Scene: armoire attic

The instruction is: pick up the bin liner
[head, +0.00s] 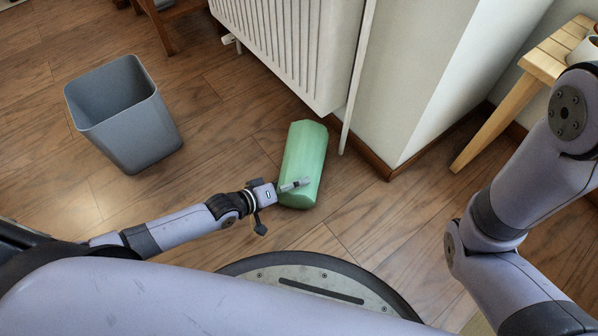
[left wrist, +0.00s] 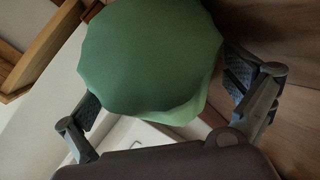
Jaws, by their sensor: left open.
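The bin liner (head: 304,157) is a green roll lying on the wooden floor in front of the radiator. In the left wrist view the roll's green end (left wrist: 150,55) fills the middle. My left gripper (head: 294,185) is at the roll's near end in the head view. In the left wrist view its two fingers (left wrist: 168,112) are apart, one on each side of the roll. I cannot tell whether either finger touches it. My right arm shows at the right of the head view, but its gripper is out of frame.
A grey open bin (head: 150,130) stands on the floor to the left. A white radiator (head: 300,45) and a white wall corner (head: 420,70) are just behind the roll. A wooden stool (head: 545,65) stands at the right. The floor between bin and roll is clear.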

